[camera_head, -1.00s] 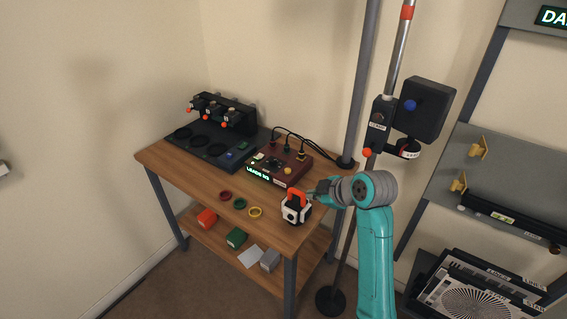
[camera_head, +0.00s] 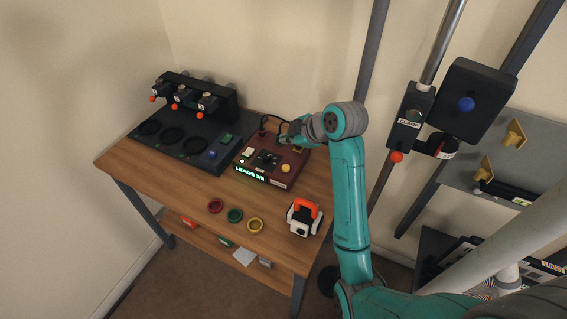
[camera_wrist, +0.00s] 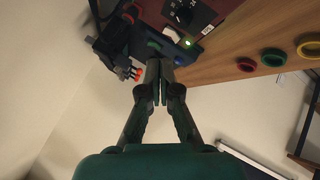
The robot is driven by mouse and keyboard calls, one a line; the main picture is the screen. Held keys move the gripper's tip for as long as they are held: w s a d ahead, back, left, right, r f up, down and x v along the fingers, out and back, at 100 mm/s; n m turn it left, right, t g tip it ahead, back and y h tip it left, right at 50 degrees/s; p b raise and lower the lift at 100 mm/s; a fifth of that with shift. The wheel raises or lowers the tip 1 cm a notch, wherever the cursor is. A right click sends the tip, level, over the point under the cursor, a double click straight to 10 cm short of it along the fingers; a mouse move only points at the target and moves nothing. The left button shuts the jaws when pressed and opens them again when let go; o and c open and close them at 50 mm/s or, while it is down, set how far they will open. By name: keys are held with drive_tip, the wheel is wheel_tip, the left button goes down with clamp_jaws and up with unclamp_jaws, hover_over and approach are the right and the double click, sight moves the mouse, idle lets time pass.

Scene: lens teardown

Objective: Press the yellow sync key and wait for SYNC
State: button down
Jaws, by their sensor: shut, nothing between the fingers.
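The dark red control box (camera_head: 262,181) sits at the right rear of the wooden table. The round yellow key (camera_head: 285,168) is on its top near the right front edge. Its green display (camera_head: 250,173) reads what looks like "LEADS 3/3". My gripper (camera_head: 286,140) is over the back part of the box, behind the yellow key and apart from it. In the wrist view my gripper (camera_wrist: 160,68) is shut and empty. Part of the box (camera_wrist: 205,8) shows at the top there, with the yellow key out of sight.
A black station (camera_head: 178,150) with orange-tipped levers stands left of the box. Red (camera_head: 215,206), green (camera_head: 235,215) and yellow (camera_head: 255,225) rings lie in front. A white block with an orange handle (camera_head: 303,218) stands at the right. Black cables run behind the box.

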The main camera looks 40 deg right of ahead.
sight(287, 168)
drive_tip(key=shift+f, duration=0.1)
drive_tip(key=shift+f, duration=4.3)
drive_tip(key=shift+f, duration=0.2)
drive_tip(key=shift+f, duration=0.25)
drive_tip(key=shift+f, duration=0.4)
drive_tip(key=shift+r, duration=0.85)
drive_tip(key=shift+r, duration=2.5)
